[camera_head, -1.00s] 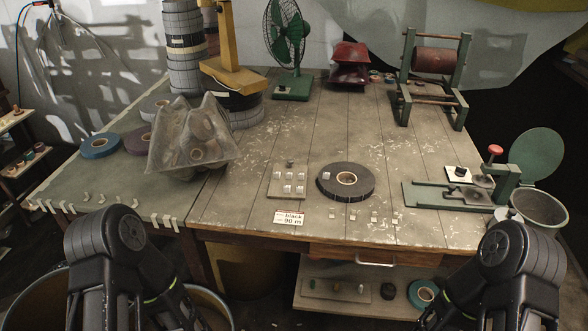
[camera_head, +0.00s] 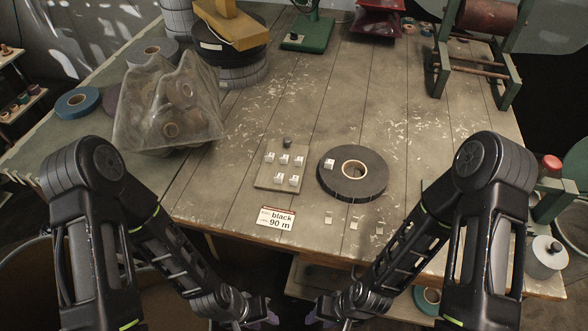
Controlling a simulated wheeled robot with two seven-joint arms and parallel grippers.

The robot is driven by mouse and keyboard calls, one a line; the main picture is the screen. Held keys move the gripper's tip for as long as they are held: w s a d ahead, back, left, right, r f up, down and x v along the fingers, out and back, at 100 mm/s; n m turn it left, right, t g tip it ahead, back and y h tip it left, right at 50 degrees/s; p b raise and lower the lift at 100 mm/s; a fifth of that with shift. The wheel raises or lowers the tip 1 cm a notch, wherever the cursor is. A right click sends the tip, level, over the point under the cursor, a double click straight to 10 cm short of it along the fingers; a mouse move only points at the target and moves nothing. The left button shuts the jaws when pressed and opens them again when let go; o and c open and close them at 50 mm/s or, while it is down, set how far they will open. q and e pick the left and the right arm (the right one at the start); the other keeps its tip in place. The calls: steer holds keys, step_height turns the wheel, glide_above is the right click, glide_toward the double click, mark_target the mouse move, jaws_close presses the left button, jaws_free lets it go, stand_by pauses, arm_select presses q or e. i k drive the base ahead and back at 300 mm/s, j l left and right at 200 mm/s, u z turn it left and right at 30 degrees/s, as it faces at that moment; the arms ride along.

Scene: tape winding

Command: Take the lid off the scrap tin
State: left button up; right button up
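A small grey metal tin (camera_head: 543,265) stands at the table's right front edge, right of my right arm. I take it to be the scrap tin. A pale round lid (camera_head: 545,248) with a dark knob sits on top of it. My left gripper (camera_head: 264,312) is at the bottom middle, in front of the table and far left of the tin. My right gripper (camera_head: 320,314) is just right of it, also well left of the tin. Both are small and dark, and I cannot make out their finger gaps. Neither touches the tin.
A press with a red knob (camera_head: 551,164) stands behind the tin, partly hidden by my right arm. A black tape roll (camera_head: 372,174), a board of white tags (camera_head: 274,182) and a label card (camera_head: 276,218) lie mid-table.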

mark_target(549, 251)
steer(key=l+z, duration=0.2)
steer(key=z, duration=1.8)
